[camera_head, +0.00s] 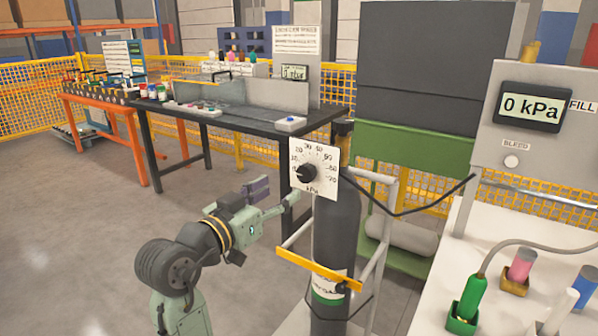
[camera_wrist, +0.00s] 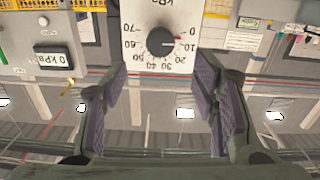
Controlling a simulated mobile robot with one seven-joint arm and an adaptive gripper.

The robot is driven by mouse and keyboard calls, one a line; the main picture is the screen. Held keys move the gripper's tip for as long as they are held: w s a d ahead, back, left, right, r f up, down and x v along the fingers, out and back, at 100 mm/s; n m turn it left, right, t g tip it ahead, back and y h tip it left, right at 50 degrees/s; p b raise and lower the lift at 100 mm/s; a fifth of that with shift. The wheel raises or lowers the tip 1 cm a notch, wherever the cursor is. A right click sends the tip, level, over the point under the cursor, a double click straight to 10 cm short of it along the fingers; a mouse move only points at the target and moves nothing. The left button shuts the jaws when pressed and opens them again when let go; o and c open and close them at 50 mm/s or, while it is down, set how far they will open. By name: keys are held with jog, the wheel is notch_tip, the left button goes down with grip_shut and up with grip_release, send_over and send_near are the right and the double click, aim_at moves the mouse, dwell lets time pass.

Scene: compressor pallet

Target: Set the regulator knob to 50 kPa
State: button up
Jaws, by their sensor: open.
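The regulator knob (camera_head: 307,173) is a black round knob on a white dial plate (camera_head: 327,163) marked in kPa, at the top of a dark gas cylinder (camera_head: 336,235). In the wrist view the knob (camera_wrist: 160,42) shows upside down on its dial. Its red pointer mark lies between 0 and 10; 50 is on the opposite side of the scale. My gripper (camera_head: 274,198) is in front of the dial and to the lower left of it. In the wrist view my gripper (camera_wrist: 160,78) is open and empty, its purple-padded fingers apart, with the knob beyond and between them.
A display (camera_head: 531,106) on a grey panel at the right reads 0 kPa. A yellow bar (camera_head: 318,268) and grey cart frame surround the cylinder.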

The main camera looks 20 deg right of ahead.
aim_at(304, 174)
jog(key=p+x, duration=0.2)
jog(key=x, duration=0.7)
jog(key=shift+w+d+r, duration=0.1)
jog(key=shift+w+d, duration=0.15)
jog(key=shift+d, duration=0.1)
jog(key=shift+c, duration=0.5)
jog(key=c, duration=1.1)
